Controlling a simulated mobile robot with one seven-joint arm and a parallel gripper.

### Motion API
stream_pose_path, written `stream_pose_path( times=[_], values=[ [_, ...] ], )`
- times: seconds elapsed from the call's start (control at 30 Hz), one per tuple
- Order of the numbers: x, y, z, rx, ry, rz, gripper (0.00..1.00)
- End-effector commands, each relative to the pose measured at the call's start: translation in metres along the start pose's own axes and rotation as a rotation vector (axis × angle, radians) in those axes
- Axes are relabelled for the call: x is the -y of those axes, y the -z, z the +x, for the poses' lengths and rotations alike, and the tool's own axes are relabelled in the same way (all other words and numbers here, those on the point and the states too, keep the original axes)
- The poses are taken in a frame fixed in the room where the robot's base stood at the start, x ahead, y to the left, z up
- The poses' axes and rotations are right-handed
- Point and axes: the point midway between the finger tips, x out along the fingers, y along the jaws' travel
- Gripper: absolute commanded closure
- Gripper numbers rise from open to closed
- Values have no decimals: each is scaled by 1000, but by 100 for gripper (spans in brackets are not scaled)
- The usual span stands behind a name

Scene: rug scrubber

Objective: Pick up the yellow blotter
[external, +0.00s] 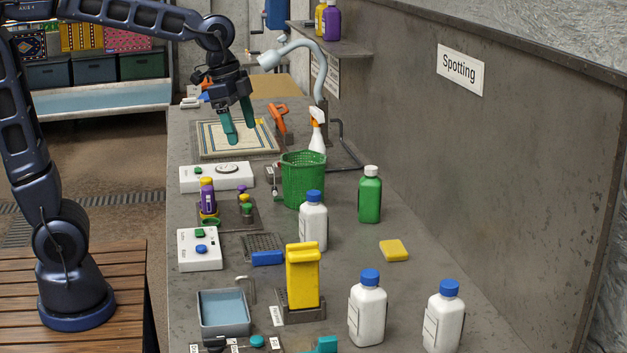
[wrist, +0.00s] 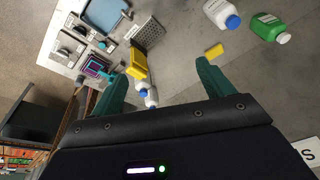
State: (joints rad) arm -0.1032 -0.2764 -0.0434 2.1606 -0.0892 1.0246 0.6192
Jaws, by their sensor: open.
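A tall yellow block with a grip-like top (external: 302,275), which I take to be the blotter, stands upright in a small dark holder (external: 303,314) near the front of the bench. In the wrist view this yellow block (wrist: 138,64) lies beyond the left finger. A smaller flat yellow pad (external: 394,250) lies on the bench to the right; it also shows in the wrist view (wrist: 214,51). My gripper (external: 240,132) has green fingers, is open and empty, and hangs over the patterned rug piece (external: 207,141) at the far end, well away from both yellow things.
White bottles with blue caps (external: 313,222) (external: 367,308) (external: 443,317) stand around the yellow block. A green basket (external: 303,180), green bottle (external: 370,195) and spray bottle (external: 317,132) stand farther back. A blue-grey tray (external: 224,313) is left of the block. Bare bench surrounds the flat pad.

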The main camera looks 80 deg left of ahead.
Motion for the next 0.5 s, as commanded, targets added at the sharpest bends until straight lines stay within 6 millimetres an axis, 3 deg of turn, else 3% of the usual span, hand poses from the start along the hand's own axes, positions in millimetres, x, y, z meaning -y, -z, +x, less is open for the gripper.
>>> stream_pose_path(
  times=[0.5],
  values=[
    [90,103,65,34,-123,338,20]
  ],
)
